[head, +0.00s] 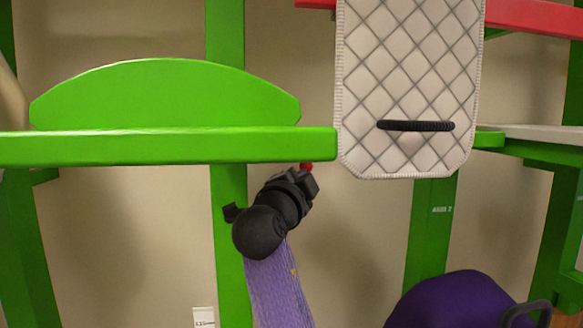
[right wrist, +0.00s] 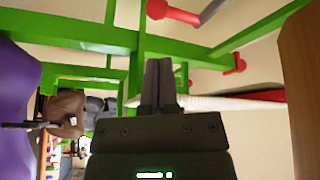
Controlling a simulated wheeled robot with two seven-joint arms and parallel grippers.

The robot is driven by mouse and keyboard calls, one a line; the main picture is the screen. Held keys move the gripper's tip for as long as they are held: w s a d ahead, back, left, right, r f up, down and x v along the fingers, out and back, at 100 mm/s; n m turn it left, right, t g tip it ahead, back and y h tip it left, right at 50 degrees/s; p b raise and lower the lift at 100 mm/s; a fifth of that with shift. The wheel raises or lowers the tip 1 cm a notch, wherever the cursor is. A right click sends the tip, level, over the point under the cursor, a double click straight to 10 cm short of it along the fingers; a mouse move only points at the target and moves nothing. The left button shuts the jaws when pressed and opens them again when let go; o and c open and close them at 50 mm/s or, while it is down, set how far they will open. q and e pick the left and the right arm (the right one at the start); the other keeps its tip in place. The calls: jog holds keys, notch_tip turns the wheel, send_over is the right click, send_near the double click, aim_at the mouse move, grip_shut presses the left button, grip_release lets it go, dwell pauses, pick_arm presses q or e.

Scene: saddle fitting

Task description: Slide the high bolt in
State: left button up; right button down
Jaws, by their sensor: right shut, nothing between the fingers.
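Two red knobs show in the right wrist view: one at the top edge (right wrist: 175,13) beside a grey rod, and one farther right (right wrist: 235,65) at a green beam. I cannot tell which is the high bolt. In the head view a small red piece (head: 306,166) shows under the green beam (head: 170,146), just above the tip of my right gripper (head: 311,181). Its contact with the gripper is unclear. In the right wrist view my right gripper's fingers (right wrist: 160,62) are together with nothing between them. My left gripper is not in view.
A quilted white pad (head: 405,70) with a black handle (head: 415,126) hangs right of my right gripper. Green posts (head: 430,230) stand behind. A purple rounded shape (head: 450,300) is at lower right. Bare wall shows between the posts.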

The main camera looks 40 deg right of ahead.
pick_arm(q)
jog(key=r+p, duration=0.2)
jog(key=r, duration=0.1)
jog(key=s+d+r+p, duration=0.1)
jog(key=p, duration=0.1)
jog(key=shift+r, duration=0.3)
pick_arm(e)
jog(key=x, duration=0.8)
jog(key=shift+d, duration=0.45)
jog(key=shift+w, duration=0.1)
